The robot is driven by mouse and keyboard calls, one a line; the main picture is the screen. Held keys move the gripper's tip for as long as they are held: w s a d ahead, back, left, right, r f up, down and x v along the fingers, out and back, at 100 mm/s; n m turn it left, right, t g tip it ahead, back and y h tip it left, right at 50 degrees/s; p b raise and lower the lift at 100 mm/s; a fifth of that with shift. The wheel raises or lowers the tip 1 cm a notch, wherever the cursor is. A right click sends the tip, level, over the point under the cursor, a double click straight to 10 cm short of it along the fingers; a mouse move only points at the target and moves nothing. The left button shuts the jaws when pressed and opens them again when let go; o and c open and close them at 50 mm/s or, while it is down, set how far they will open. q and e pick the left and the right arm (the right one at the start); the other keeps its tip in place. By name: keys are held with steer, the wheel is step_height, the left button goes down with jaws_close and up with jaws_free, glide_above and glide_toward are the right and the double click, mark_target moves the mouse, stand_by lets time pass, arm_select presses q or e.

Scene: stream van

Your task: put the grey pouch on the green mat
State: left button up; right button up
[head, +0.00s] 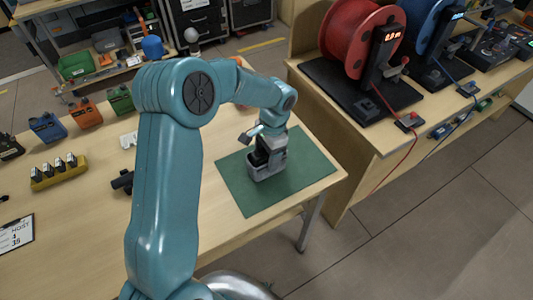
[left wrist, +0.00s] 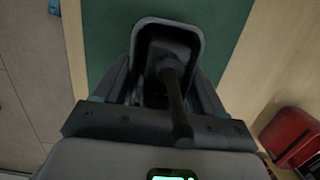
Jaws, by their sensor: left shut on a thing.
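I cannot tell whether the pouch's underside touches the mat. My right gripper is out of view.
The mat lies at the table's right end, near the edge. A yellow holder (head: 60,175), a clipboard (head: 16,234) and several coloured pouch-like boxes stand on the left. A bench with a red reel (head: 352,35) stands beyond a gap at the right.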

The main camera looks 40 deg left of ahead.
arm_select(q)
steer(key=shift+s, duration=0.1)
steer(key=shift+f, duration=0.15)
steer(key=o, duration=1)
